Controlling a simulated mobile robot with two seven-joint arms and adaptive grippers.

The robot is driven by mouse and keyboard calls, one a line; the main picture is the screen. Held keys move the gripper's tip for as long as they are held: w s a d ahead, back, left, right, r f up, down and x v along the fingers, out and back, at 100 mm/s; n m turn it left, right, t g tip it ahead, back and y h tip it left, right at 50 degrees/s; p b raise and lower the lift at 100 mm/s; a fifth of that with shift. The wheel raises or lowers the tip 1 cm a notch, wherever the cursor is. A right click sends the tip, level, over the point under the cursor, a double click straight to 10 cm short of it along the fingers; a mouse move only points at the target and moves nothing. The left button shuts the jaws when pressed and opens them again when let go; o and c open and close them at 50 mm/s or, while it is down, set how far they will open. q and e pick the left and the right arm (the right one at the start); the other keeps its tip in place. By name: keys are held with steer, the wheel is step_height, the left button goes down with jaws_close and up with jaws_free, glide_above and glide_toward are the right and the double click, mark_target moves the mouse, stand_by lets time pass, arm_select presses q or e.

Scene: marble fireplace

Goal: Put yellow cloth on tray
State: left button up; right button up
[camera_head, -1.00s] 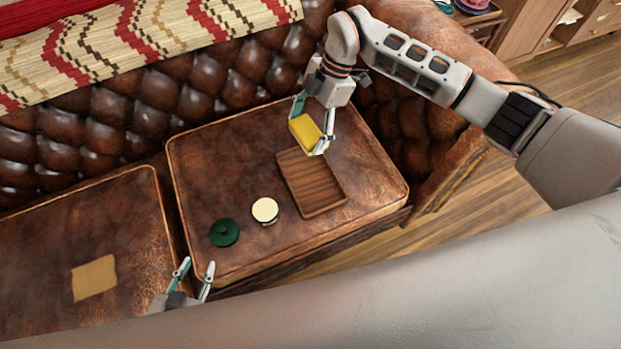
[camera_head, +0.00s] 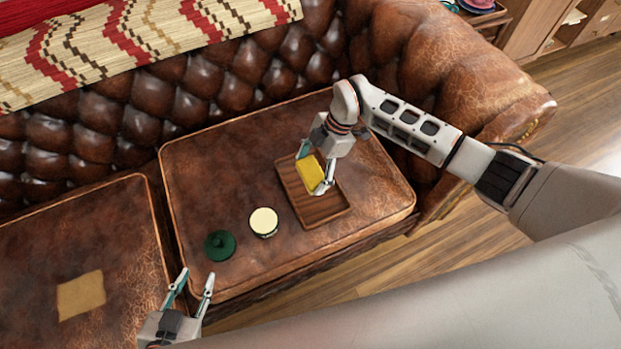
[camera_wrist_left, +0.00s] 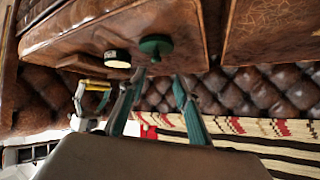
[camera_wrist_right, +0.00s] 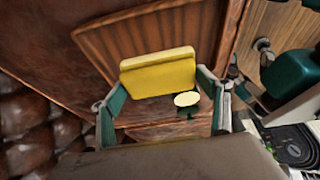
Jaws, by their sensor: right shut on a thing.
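The yellow cloth (camera_head: 311,174) is a small folded block, held between the fingertips of my right gripper (camera_head: 316,174). In the head view it is over the upper part of the wooden tray (camera_head: 318,212), which lies on the right sofa cushion. In the right wrist view the cloth (camera_wrist_right: 158,73) spans between the fingers, with the ribbed tray (camera_wrist_right: 100,42) behind it. I cannot tell whether the cloth touches the tray. My left gripper (camera_head: 195,282) is open and empty, at the front edge near the gap between the cushions.
A round cream-topped container (camera_head: 263,221) and a dark green lid-like object (camera_head: 219,245) sit left of the tray. A flat tan cloth (camera_head: 81,296) lies on the left cushion. The tufted backrest (camera_head: 190,85) stands behind. The cushion right of the tray is bare.

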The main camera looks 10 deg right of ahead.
mark_target(311, 181)
steer(key=f+b, duration=0.1)
steer(key=f, duration=0.4)
steer(key=shift+s+f+b, duration=0.2)
steer(key=shift+b, duration=0.2)
steer(key=shift+w+f, duration=0.2)
steer(key=shift+r, duration=0.1)
steer(key=o, duration=0.9)
steer(key=shift+c, duration=0.2)
arm_select(q)
steer(key=shift+w+d+f, duration=0.1)
steer(key=shift+d+f, duration=0.1)
steer(key=shift+d, duration=0.05)
arm_select(e)
steer(key=shift+o, duration=0.4)
arm_select(q)
steer(key=shift+f, duration=0.1)
